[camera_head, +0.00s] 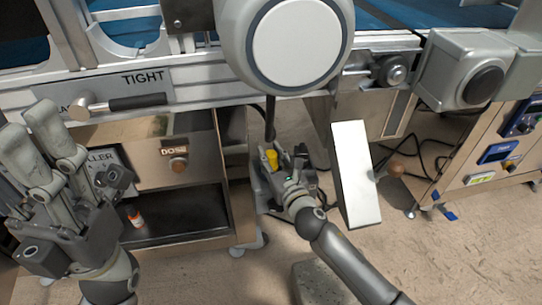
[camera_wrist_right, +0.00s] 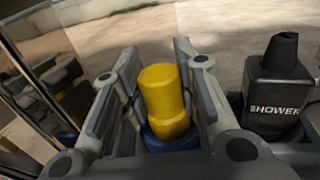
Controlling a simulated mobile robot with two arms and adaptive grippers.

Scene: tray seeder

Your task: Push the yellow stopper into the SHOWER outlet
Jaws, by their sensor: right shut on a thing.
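The yellow stopper (camera_wrist_right: 166,100) stands between the fingers of my right gripper (camera_wrist_right: 155,75) in the right wrist view, with a blue part (camera_wrist_right: 170,138) around its lower end. My right gripper (camera_head: 284,164) is shut on the stopper, which shows in the head view as a small yellow piece (camera_head: 272,158). The black block marked SHOWER (camera_wrist_right: 278,95), with a tapered black top, stands just right of the right gripper, apart from the stopper. Its outlet opening cannot be made out. My left gripper (camera_head: 28,128) is at the left, its two fingers apart and empty.
A metal rail with a TIGHT label (camera_head: 140,80) and a black-handled lever (camera_head: 135,102) runs above. Cables hang behind the panel.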

